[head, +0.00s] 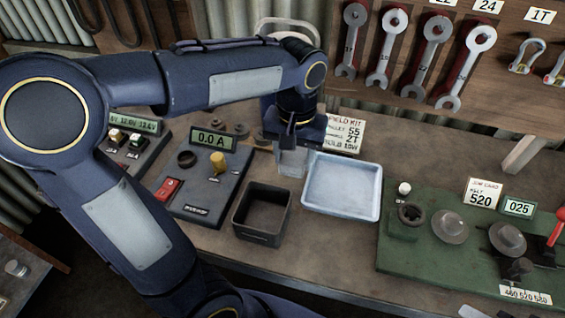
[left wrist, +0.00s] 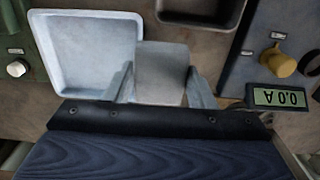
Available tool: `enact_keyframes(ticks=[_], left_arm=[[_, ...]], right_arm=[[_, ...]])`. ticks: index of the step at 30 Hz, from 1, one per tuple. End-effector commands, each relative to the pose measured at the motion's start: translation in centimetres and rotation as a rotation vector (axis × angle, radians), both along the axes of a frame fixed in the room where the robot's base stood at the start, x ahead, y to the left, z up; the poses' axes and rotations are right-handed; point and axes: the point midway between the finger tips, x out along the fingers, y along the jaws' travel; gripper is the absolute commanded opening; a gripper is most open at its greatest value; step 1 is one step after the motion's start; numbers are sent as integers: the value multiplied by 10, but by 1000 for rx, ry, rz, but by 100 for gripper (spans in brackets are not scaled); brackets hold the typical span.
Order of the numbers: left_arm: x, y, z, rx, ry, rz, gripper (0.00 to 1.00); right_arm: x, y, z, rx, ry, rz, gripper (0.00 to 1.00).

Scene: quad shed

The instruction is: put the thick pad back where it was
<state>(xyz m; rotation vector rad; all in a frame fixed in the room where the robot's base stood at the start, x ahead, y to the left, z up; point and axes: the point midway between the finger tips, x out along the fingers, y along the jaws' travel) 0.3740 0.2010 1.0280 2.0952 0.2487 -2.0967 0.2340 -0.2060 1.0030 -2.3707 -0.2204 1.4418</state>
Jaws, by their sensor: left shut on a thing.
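My left gripper (head: 289,150) reaches over the bench, pointing down just left of the pale tray (head: 342,186). In the left wrist view its fingers (left wrist: 160,85) are shut on a plain grey block, which I take for the thick pad (left wrist: 161,70). The pad (head: 292,162) shows small and partly hidden below the gripper in the head view. It is beside the tray's left edge; I cannot tell whether it touches the bench. The tray looks empty. My right gripper is not in view.
A dark open box (head: 262,236) stands left of the tray. A grey unit reading 0.0 A (head: 210,139) with a yellow knob stands further left. A green board (head: 400,255) with several fittings lies right. A written card (head: 344,133) stands behind the gripper. Wrenches (head: 388,50) hang behind.

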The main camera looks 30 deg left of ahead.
Motion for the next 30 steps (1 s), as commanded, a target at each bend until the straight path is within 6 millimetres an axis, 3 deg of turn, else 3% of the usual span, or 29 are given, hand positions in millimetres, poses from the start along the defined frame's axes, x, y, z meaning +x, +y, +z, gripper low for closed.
enact_keyframes(ticks=[1, 7, 14, 21, 30], left_arm=[[6, 11, -8, 1, 5, 6, 31], [20, 33, -42, 1, 3, 2, 31], [27, 44, -58, 1, 2, 1, 31], [29, 47, -90, 0, 2, -1, 31], [30, 46, -93, 0, 0, -1, 31]], right_arm=[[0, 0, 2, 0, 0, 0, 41], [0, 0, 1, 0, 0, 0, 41], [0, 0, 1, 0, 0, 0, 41], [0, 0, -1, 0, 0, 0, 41], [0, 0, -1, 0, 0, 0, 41]])
